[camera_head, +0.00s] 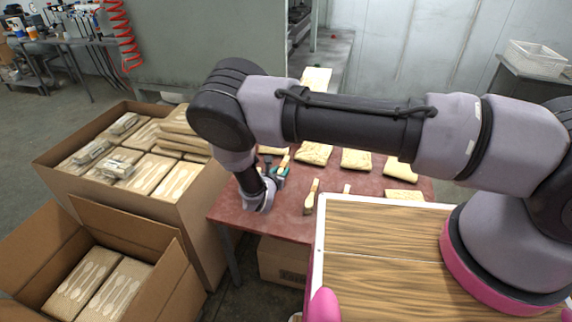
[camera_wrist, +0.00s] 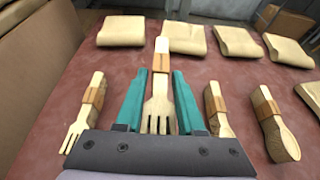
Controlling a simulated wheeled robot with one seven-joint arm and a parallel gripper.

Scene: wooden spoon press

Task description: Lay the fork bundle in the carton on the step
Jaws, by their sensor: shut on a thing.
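My gripper (camera_wrist: 160,82) has its two teal fingers shut on a wooden fork bundle (camera_wrist: 159,110). The bundle has an orange band, and its tines point toward the wrist. In the head view my gripper (camera_head: 279,177) is low over the left part of the red table; whether the bundle touches the table is not clear. Two open cartons stand at the left: a larger one (camera_head: 196,197) with wrapped packs and a lower one (camera_head: 152,229) in front, with packs showing spoon shapes. No step is plainly visible, so I cannot tell which carton is on it.
Another fork bundle (camera_wrist: 85,115) lies left of my gripper on the red table (camera_wrist: 62,88). A spoon bundle (camera_wrist: 272,122) and another banded bundle (camera_wrist: 217,108) lie right. A striped wooden board (camera_head: 385,235) is at the table's front right.

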